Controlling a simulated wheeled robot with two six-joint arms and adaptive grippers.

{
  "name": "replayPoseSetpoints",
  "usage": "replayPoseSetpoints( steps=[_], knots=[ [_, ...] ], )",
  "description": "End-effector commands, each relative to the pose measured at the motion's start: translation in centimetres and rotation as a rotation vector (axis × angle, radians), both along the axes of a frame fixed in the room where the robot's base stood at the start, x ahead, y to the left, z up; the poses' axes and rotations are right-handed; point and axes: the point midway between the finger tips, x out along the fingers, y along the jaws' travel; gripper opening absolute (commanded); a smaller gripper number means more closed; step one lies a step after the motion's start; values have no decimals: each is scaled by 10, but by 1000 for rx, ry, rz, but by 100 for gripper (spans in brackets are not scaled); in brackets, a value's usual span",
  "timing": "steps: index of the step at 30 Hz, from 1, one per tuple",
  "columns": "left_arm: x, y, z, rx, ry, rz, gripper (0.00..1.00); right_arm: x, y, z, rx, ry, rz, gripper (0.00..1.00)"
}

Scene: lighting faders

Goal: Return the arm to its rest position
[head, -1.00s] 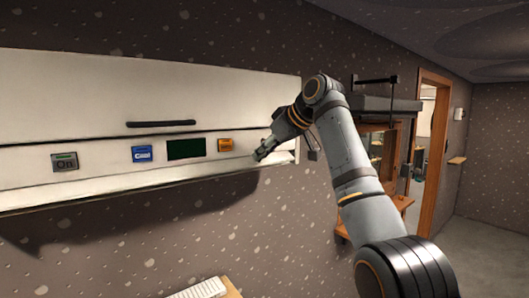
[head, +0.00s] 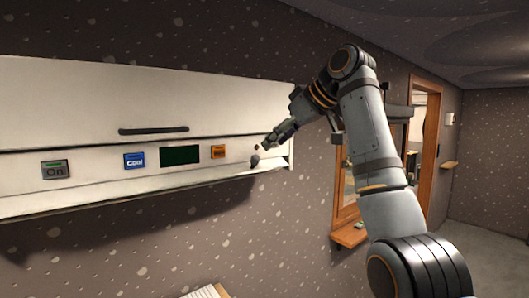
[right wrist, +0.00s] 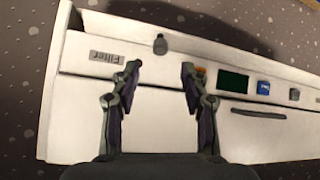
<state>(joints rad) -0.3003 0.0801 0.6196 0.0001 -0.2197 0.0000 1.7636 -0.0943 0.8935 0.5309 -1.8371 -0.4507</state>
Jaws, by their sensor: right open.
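My right arm reaches in from the lower right in the head view. Its gripper (head: 267,147) is beside the right end of the white wall unit's front (head: 90,168). In the right wrist view the gripper (right wrist: 161,67) is open, with nothing between its fingers. A small dark knob (head: 254,160) on the unit shows just below the gripper; it also shows in the right wrist view (right wrist: 160,44), beyond the fingertips and apart from them. My left gripper is not in view.
The unit carries a grey "On" button (head: 54,169), a blue button (head: 134,161), a dark display (head: 180,155) and an orange button (head: 218,152). A "Filter" label (right wrist: 107,57) shows in the wrist view. A wooden shelf (head: 350,236) stands behind my arm.

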Motion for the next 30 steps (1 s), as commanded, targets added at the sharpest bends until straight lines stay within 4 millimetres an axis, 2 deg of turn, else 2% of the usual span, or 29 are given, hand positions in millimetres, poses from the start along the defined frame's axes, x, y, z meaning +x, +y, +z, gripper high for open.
replayPoseSetpoints(
  steps=[4,10,16,19,20,23,24,26,27,29,30],
  knots=[
    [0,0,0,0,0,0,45,-13,-12,15,1,0,-1,45],
    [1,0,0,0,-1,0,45,-18,-17,20,1,1,0,45],
    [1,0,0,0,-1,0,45,-17,-17,19,1,2,-1,45],
    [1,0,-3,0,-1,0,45,-6,-18,0,11,22,-16,45],
    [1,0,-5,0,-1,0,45,1,-19,-11,19,33,-27,45],
    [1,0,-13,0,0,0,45,36,-25,-74,52,94,-88,45],
    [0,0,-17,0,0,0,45,52,-28,-106,69,123,-119,45],
    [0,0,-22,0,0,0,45,73,-33,-157,88,165,-169,45],
    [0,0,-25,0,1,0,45,85,-38,-190,101,190,-203,45],
    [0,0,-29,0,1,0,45,100,-44,-242,113,227,-253,45],
    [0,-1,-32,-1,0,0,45,108,-49,-277,120,251,-286,45]
  ],
)
